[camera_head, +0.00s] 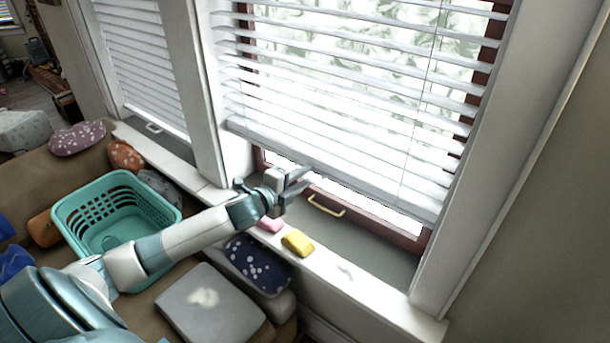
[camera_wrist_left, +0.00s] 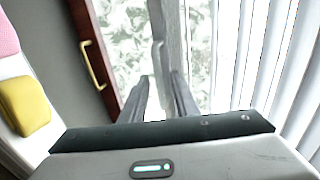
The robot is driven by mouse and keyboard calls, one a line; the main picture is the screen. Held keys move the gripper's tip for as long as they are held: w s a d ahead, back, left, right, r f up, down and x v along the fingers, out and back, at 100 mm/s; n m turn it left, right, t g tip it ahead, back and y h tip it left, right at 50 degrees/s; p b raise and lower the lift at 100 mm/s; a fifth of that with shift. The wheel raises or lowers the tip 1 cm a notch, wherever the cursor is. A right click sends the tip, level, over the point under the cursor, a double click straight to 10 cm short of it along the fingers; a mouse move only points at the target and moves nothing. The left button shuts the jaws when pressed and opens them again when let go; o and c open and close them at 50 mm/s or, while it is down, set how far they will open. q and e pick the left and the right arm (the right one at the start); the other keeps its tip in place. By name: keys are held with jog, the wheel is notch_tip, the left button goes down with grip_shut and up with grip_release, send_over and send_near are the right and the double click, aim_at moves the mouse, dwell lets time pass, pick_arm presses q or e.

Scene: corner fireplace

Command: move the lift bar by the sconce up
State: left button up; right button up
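The white blind (camera_head: 350,110) hangs over the brown-framed window. Its bottom rail (camera_head: 330,180), which I take for the lift bar, lies low near the sill. My left gripper (camera_head: 304,178) is at the rail's left part, its two fingers apart. In the left wrist view the gripper (camera_wrist_left: 158,78) also has its fingers apart, with a pale strip (camera_wrist_left: 160,35), likely the rail's edge, in line between the tips. I cannot tell whether they touch it. A brass handle (camera_head: 327,206) is on the lower window frame, right of the gripper. No sconce and no right gripper are in view.
A yellow block (camera_head: 298,243) and a pink block (camera_head: 270,225) lie on the sill below the gripper. A teal basket (camera_head: 75,215) and several cushions fill the seat at left. A second blind (camera_head: 145,60) hangs at left. The sill's right part is clear.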

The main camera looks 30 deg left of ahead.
pick_arm(q)
jog(key=shift+w, duration=0.3)
pick_arm(e)
jog(key=shift+a, duration=0.15)
jog(key=shift+a, duration=0.2)
pick_arm(q)
grip_shut()
pick_arm(e)
jog(key=shift+r, duration=0.1)
